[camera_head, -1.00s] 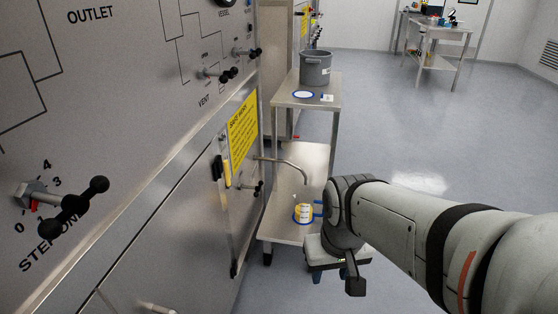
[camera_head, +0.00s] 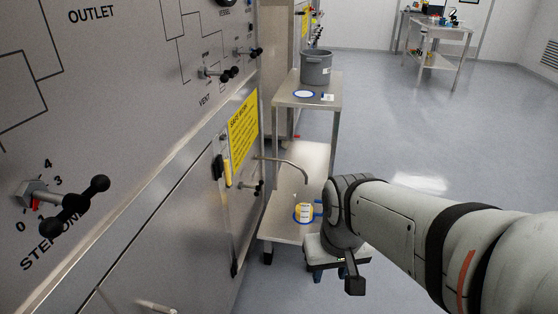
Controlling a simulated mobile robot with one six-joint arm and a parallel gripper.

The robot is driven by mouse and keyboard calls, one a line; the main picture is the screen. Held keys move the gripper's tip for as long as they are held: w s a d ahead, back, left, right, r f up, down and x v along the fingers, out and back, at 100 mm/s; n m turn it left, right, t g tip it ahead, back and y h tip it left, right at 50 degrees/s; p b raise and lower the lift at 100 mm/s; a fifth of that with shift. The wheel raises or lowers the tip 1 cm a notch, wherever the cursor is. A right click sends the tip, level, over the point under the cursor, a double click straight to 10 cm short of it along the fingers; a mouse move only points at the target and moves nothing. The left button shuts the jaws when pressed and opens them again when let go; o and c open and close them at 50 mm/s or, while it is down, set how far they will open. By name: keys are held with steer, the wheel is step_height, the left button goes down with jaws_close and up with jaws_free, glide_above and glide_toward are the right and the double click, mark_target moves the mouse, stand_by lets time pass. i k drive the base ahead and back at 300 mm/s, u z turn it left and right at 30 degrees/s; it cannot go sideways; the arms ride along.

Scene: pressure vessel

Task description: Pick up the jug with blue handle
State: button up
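The jug with the blue handle (camera_head: 304,212) stands on the lower shelf of the steel cart. It has a blue base and a yellow and white body, and its blue handle points right, towards my arm. My gripper (camera_head: 331,268) is at the end of my arm, just right of the jug and beside the lower shelf. Dark fingertips show under its pale body, but their gap is too small to read. My wrist stands close to the handle in the picture; I cannot tell whether they touch.
The steel cart (camera_head: 284,229) carries a grey bucket (camera_head: 316,68), a blue-rimmed white dish (camera_head: 303,94) and a small white item on its top shelf. A bent metal pipe (camera_head: 291,165) juts from the panel (camera_head: 150,190) above the jug.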

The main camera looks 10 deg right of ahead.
mark_target(305, 201)
steer(key=u, duration=2.55)
steer(key=k, duration=1.55)
steer(key=z, duration=2.5)
steer(key=i, duration=1)
